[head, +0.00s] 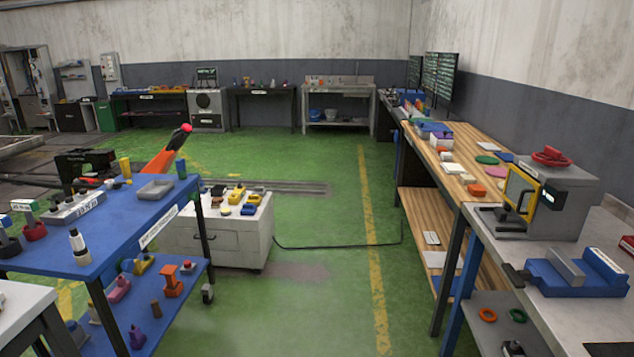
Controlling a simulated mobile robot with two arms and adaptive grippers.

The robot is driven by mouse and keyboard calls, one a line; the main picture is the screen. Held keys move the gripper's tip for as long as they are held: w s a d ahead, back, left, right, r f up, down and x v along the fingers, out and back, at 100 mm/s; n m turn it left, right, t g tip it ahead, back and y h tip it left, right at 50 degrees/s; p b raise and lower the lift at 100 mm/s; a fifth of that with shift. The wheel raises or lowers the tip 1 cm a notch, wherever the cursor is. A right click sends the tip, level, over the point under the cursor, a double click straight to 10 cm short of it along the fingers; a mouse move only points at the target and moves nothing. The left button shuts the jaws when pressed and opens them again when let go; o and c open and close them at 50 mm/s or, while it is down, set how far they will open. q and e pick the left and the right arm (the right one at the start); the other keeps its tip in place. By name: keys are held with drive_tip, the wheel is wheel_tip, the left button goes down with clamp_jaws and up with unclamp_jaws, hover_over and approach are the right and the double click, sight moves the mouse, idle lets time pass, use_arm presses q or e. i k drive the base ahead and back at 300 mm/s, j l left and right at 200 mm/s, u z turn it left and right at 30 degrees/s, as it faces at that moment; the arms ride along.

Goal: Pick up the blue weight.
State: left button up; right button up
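I cannot pick out the blue weight with certainty. A flat blue block (435,130) lies on the far part of the wooden bench at right. Neither of my grippers shows in the head view.
A white drawer cabinet (218,243) with small blocks on top stands behind the cart. A wooden bench (455,168) and a grey bench with a blue vise (577,275) line the right. Green floor (320,290) between is free, except for a black cable (335,246).

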sight(250, 209)
drive_tip(key=i+j+u, duration=0.2)
drive_tip(key=i, duration=0.65)
drive_tip(key=i+l+u, duration=0.1)
drive_tip(key=i+u, duration=0.15)
drive_tip(key=i, duration=0.65)
drive_tip(key=i+l+u, duration=0.2)
drive_tip(key=i, duration=0.65)
